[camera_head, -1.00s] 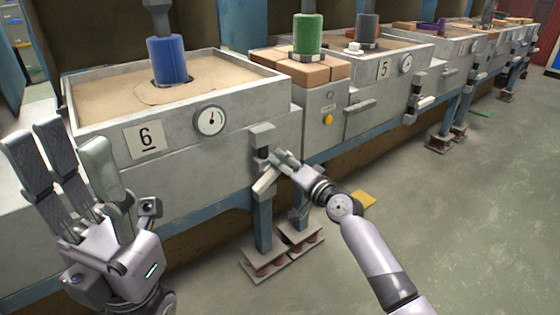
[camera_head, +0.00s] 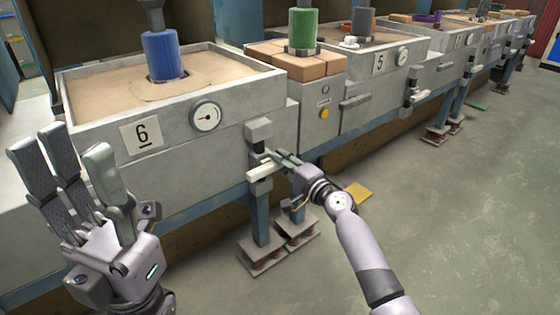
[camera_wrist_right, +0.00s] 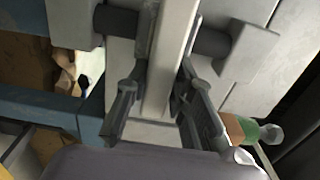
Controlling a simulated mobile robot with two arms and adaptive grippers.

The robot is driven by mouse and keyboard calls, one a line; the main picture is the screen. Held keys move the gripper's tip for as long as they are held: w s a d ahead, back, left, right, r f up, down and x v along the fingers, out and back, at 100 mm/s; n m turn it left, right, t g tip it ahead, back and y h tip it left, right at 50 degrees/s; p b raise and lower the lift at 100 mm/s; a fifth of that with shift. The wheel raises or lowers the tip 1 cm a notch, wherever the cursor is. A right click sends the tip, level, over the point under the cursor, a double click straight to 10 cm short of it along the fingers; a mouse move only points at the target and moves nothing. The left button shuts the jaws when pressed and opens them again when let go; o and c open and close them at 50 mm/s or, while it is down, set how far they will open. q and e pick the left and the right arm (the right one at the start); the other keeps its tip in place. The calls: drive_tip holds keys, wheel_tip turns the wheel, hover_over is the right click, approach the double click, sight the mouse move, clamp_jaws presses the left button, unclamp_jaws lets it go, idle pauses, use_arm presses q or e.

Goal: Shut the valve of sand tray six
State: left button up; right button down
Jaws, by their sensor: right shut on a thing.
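Sand tray six (camera_head: 225,124) is a grey box with a "6" plate (camera_head: 142,134), a dial (camera_head: 206,116) with its needle pointing left, and a blue cylinder (camera_head: 163,56) standing in its sand. Its valve is at the front right corner, with a pale lever handle (camera_head: 262,171) below a grey block (camera_head: 259,130). My right gripper (camera_head: 278,158) is shut on the lever. In the right wrist view the pale lever (camera_wrist_right: 170,75) runs between the two dark fingers (camera_wrist_right: 158,100). My left gripper (camera_head: 62,160) is open and empty in front of the tray's left side.
Tray five (camera_head: 385,88) and more trays extend right along the row. A control box (camera_head: 318,100) with an orange button stands between trays six and five. Legs on spring feet (camera_head: 262,256) stand below the valve. The floor (camera_head: 470,220) at right is clear.

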drive_tip(key=shift+d+f, duration=0.2)
drive_tip(key=shift+f, duration=0.25)
drive_tip(key=c, duration=1.5)
unclamp_jaws()
drive_tip(key=shift+o, duration=0.3)
drive_tip(key=shift+r, duration=0.15)
drive_tip(key=v, duration=1.2)
